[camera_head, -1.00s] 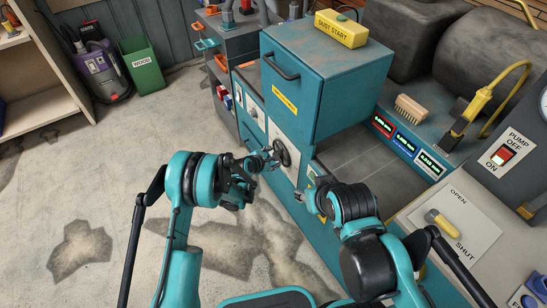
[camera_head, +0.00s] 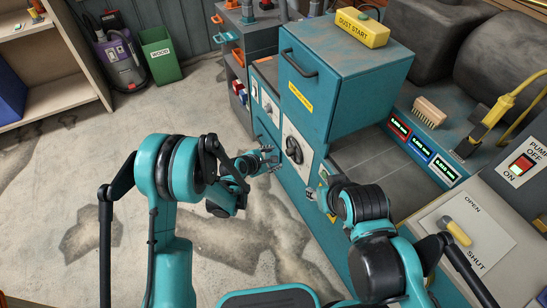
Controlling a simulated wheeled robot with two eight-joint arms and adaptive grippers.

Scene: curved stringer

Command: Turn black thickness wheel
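The black thickness wheel (camera_head: 294,150) is on a pale panel on the front of the teal machine (camera_head: 350,85). My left gripper (camera_head: 274,158) is just left of the wheel, its fingers pointing toward it. It looks apart from the wheel and its fingers look spread with nothing between them. My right gripper (camera_head: 314,192) is below and right of the wheel, close to the machine's lower front. Its fingers are small and partly hidden by its own arm, so their opening cannot be made out.
A yellow dust start box (camera_head: 362,28) sits on top of the machine. Three small displays (camera_head: 423,148), a brush (camera_head: 429,112), a yellow open/shut lever (camera_head: 453,231) and a pump switch (camera_head: 522,164) are at the right. A green wood bin (camera_head: 160,55) stands far left. The floor between is clear.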

